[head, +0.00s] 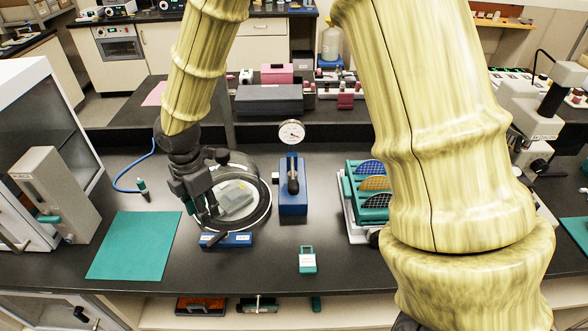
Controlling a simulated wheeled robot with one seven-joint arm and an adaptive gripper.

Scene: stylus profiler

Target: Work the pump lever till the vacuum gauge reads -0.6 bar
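A round white-faced vacuum gauge (291,131) stands on a dark post at the back of a blue pump body (293,204), right of centre on the bench. Its needle is too small to read. The pump lever (292,182), a black handle, stands roughly upright in front of the gauge. My gripper (207,211) is left of the pump, low over the left rim of a round clear-topped chamber (258,216). It is apart from the lever. Its fingers are dark and partly merge with the chamber, so I cannot tell their opening or whether they touch anything.
A small blue block with a dark handle (226,241) sits before the chamber. A green mat (135,246) and blue hose (128,190) lie left. A teal tag-like item (307,260) lies before the pump. A wafer rack (372,220) stands right, partly behind my arm.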

